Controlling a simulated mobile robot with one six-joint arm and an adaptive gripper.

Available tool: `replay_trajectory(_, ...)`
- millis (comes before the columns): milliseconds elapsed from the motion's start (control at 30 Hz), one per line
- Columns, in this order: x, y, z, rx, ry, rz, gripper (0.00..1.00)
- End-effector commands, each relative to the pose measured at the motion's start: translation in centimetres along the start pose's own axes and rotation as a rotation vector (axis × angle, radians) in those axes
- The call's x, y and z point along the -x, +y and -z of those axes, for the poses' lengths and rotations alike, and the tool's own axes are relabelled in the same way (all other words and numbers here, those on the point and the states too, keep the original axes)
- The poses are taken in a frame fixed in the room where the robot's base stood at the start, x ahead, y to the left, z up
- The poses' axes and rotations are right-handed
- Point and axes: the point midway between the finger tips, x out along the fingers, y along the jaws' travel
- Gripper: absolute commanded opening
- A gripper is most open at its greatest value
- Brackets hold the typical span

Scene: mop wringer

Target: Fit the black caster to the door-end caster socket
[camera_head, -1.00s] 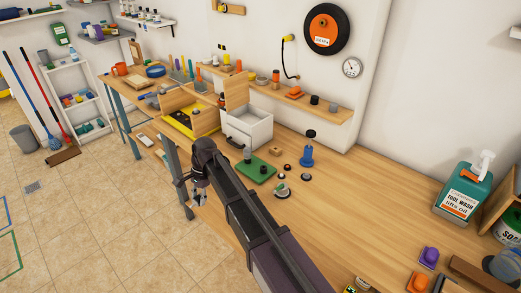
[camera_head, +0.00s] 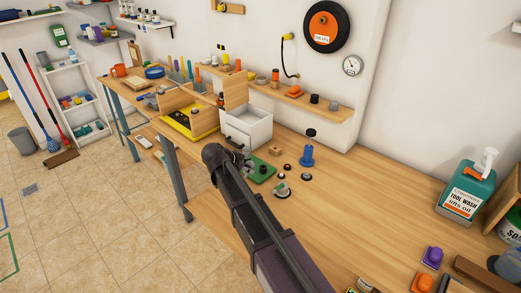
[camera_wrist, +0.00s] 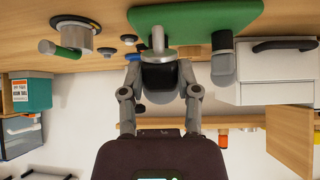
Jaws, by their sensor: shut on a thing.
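My gripper (camera_head: 242,158) is over the green plate (camera_head: 264,173) on the wooden bench, beside the white drawer box. In the wrist view, which shows the scene upside down, my gripper (camera_wrist: 160,80) is shut on a dark, rounded piece (camera_wrist: 159,75), which looks like the black caster. A pale grey stem (camera_wrist: 158,40) lies between this piece and the green plate (camera_wrist: 195,18). I cannot tell whether the stem belongs to the piece or the plate, or whether they touch. No socket opening is clearly visible.
The white drawer box (camera_head: 247,128) stands close behind the plate. To the right are a blue stand with a black knob (camera_head: 307,156), a round metal piece with a green handle (camera_head: 282,191) and small dark caps (camera_head: 306,177). The bench's right middle is clear.

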Motion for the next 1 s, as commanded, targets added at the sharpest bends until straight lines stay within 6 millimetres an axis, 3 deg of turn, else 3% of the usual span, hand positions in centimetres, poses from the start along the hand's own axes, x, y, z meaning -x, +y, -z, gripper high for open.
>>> replay_trajectory(200, -0.5, 0.4, 4.5, 0.012, 0.243, 0.014, 0.00)
replay_trajectory(433, -0.5, 0.5, 8.0, 0.030, 0.426, 0.043, 0.00)
replay_trajectory(633, -0.2, 0.4, 9.2, 0.038, 0.486, 0.058, 0.00)
replay_trajectory(1000, -0.2, 0.4, 9.2, 0.039, 0.490, 0.060, 0.00)
